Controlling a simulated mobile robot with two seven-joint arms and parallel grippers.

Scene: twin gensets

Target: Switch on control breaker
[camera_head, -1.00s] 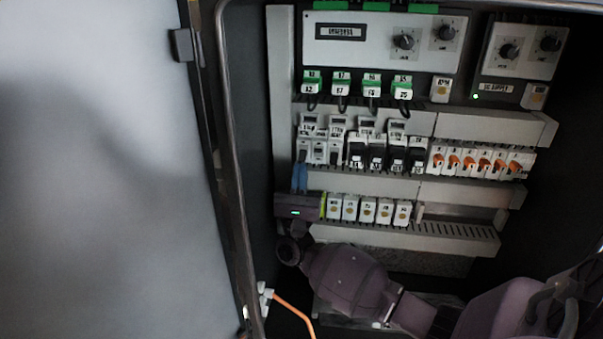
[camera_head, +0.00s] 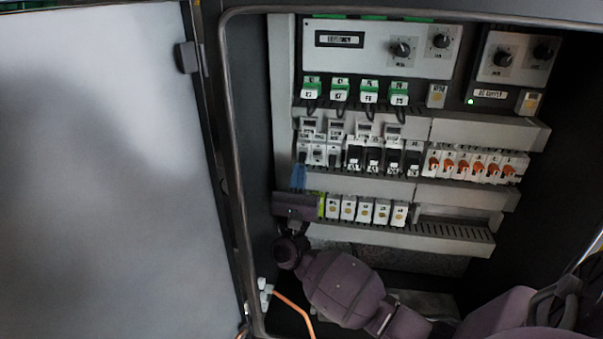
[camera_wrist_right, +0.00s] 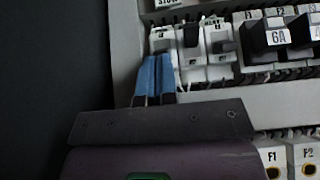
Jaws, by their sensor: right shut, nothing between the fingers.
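The cabinet's middle row holds small breakers. At its left end are white breakers, and the leftmost (camera_head: 304,150) is also in the right wrist view (camera_wrist_right: 162,38). Beside it there are one breaker with a dark lever (camera_wrist_right: 191,38) and one with a grey lever (camera_wrist_right: 223,47). I cannot read which is the control breaker. My right gripper (camera_head: 299,175) has its blue fingers shut and empty, pointing up at the lower part of the leftmost breaker; they also show in the right wrist view (camera_wrist_right: 157,72). Whether they touch it is unclear. My left gripper is not in view.
Black breakers (camera_head: 373,157) and orange-lever switches (camera_head: 477,165) continue to the right. White relays (camera_head: 365,211) sit in the row below, close beside my wrist. The open cabinet door (camera_head: 95,170) fills the left side. An orange cable (camera_head: 295,309) hangs at the bottom.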

